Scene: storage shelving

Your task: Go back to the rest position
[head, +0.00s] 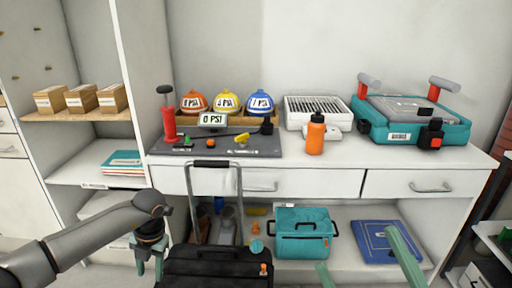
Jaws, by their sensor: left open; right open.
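My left gripper (149,268) hangs from the dark arm that comes in from the left. Its green fingers point down and are apart, with nothing seen between them. It is in front of the lower left shelving, left of the black case. My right gripper (356,248) shows only as two green fingers at the bottom right, wide apart and empty. They are in front of the lower shelf, near the blue binder (385,242). The rest of my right arm is out of view.
A black case (215,268) with a raised handle stands close in front, between my grippers. The white counter (340,170) holds helmets, an orange bottle (315,135), a white tray and a teal case (412,118). A teal box (302,235) sits on the lower shelf.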

